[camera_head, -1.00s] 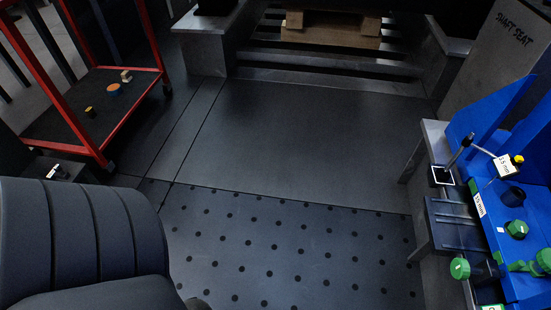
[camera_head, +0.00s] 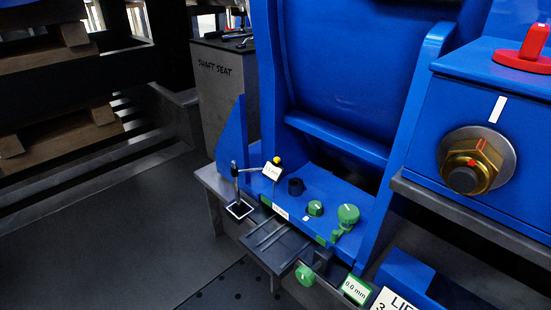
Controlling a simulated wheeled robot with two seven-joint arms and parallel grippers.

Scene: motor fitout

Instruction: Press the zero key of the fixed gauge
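A small white readout plate (camera_head: 271,171) sits on the arm of a post stand at the left end of the blue machine's ledge. Its text looks like "1.5 mm", but it is small. A yellow key (camera_head: 277,160) is on top of it. A second readout (camera_head: 355,290), with a green edge and "0.0 mm", is lower right near the bottom edge. The frames do not show which readout is the fixed gauge. Neither of my grippers is in view.
The blue machine (camera_head: 340,80) fills the middle and right. Green knobs (camera_head: 348,215) and a dark cylinder (camera_head: 295,187) stand on its ledge. A brass nut (camera_head: 470,167) and red handle (camera_head: 530,45) are at right. Dark floor (camera_head: 100,240) is clear at left.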

